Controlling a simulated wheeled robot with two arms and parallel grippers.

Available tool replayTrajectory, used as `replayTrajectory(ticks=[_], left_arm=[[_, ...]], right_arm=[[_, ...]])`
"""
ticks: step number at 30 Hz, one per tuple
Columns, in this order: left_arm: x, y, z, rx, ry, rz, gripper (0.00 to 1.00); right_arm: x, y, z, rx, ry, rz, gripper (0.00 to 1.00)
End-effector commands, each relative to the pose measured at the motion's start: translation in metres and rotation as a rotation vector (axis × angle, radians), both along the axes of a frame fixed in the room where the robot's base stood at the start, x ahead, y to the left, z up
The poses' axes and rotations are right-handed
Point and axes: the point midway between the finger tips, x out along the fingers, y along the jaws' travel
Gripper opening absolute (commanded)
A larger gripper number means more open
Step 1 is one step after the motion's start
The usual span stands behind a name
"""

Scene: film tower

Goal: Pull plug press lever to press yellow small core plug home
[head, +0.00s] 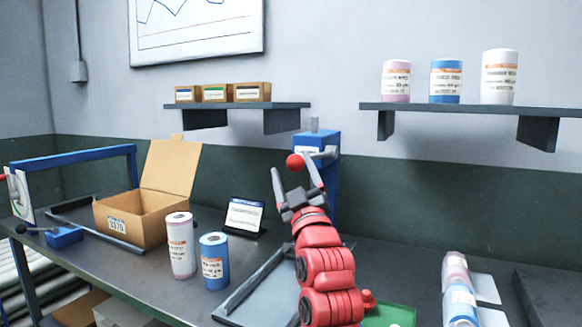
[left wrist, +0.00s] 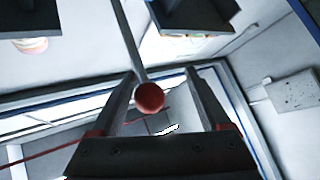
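The blue plug press (head: 327,165) stands at the back of the bench against the wall. Its lever ends in a red ball knob (head: 295,161), which also shows in the left wrist view (left wrist: 150,97) with its rod running up. My left gripper (head: 292,166) is open, with one finger on each side of the knob. In the left wrist view a gap shows between the knob and each finger (left wrist: 160,73). My arm hides the lower front of the press. I cannot make out a yellow small core plug. My right gripper is not in view.
A pink roll (head: 180,246) and a blue roll (head: 215,261) stand left of my arm, before an open cardboard box (head: 140,215). A small sign (head: 243,217) stands behind them. More rolls lie at the right (head: 458,290). Two wall shelves (head: 450,108) hang above.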

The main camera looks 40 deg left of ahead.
Motion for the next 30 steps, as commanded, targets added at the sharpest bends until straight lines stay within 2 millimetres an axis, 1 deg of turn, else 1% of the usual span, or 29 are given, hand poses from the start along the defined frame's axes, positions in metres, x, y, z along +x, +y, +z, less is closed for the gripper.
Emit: replayTrajectory(ticks=[9, 12, 15, 16, 18, 21, 30], left_arm=[[-0.042, -0.059, -0.042, 0.005, -0.004, -0.004, 0.76], [-0.053, -0.076, -0.056, 0.004, 0.001, -0.003, 0.76], [-0.065, -0.09, -0.066, 0.004, -0.003, -0.004, 0.76], [-0.068, -0.094, -0.069, 0.004, -0.003, -0.004, 0.76], [-0.072, -0.101, -0.077, 0.003, -0.003, -0.005, 0.76], [-0.077, -0.107, -0.081, 0.003, -0.001, -0.002, 0.76], [-0.081, -0.11, -0.082, 0.001, -0.001, 0.001, 0.76]], right_arm=[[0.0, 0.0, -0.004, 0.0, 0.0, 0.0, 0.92], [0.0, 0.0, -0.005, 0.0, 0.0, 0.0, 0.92], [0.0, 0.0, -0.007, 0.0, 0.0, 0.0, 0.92], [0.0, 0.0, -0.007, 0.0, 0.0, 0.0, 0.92], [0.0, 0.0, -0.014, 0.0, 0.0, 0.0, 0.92], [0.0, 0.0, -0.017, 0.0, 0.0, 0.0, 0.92], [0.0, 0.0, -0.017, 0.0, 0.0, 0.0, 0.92]])
